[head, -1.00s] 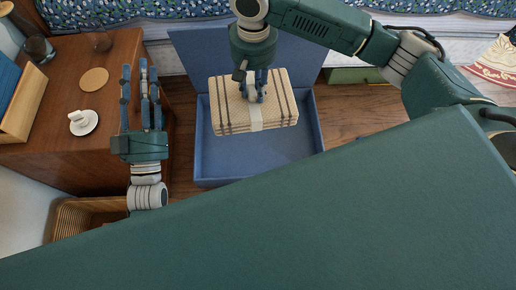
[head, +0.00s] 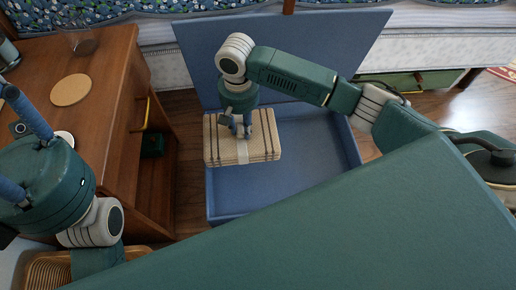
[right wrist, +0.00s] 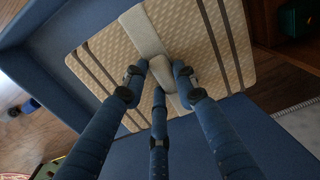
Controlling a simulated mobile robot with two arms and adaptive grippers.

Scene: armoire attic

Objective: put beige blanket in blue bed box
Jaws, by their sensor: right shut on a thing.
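The beige blanket (head: 217,148), folded with dark stripes and a pale band, is in the grip of my right gripper (head: 241,129). It hangs over the left part of the open blue bed box (head: 315,160), and its left edge reaches slightly past the box's left side in the head view. In the right wrist view my right gripper's fingers (right wrist: 160,85) close on the pale band at the middle of the blanket (right wrist: 205,50), with blue box surfaces (right wrist: 45,70) around it. My left gripper (head: 15,140) is at the far left of the head view, fingers spread and empty, partly cut off.
The box's blue lid (head: 335,50) stands raised behind it, against the bed. A wooden cabinet (head: 115,75) with a round coaster (head: 71,90) stands to the left. A wicker basket (head: 60,272) is at lower left. A green drawer (head: 400,82) is at right.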

